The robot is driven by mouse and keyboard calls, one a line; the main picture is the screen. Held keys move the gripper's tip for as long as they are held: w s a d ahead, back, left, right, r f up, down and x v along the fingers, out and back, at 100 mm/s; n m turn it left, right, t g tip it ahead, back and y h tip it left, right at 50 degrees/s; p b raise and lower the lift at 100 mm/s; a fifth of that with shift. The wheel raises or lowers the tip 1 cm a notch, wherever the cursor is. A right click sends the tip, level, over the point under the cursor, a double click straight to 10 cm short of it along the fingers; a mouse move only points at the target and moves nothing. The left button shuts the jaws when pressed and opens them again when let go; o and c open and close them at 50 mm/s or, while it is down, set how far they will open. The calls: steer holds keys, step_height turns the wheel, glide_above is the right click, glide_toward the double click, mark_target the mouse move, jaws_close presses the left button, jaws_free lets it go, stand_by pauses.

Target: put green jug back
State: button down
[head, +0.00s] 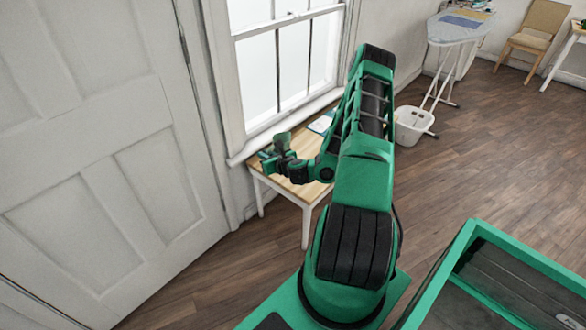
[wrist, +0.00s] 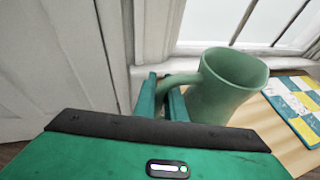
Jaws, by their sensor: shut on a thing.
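The green jug (wrist: 222,90) is a muted green vessel with a handle on its left side. In the wrist view it stands upright in front of the window, over the small wooden table (wrist: 270,128). My gripper (wrist: 163,97) is shut on the jug's handle, with one finger on each side of it. In the head view the jug (head: 282,141) is small beside my gripper (head: 268,158), above the table (head: 258,174) under the window. The jug's base is hidden, so I cannot tell whether it touches the table.
The window (head: 285,60) is behind and a white door (head: 90,150) is at left. A white basket (head: 412,125) and ironing board (head: 460,27) stand further right. Wooden floor is open at right.

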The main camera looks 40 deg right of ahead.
steer(key=d+f, duration=0.2)
steer(key=d, duration=0.1)
steer(key=d+f, duration=0.2)
steer(key=d, duration=0.2)
steer(key=d+f, duration=0.2)
steer(key=d, duration=0.1)
steer(key=shift+s+d+f, duration=0.1)
steer(key=shift+d, duration=0.1)
steer(key=shift+f, duration=2)
steer(key=c, duration=2)
jaws_free()
steer(key=shift+f, duration=0.15)
steer(key=shift+c, duration=0.2)
steer(key=shift+o, duration=1.1)
steer(key=shift+s, duration=0.1)
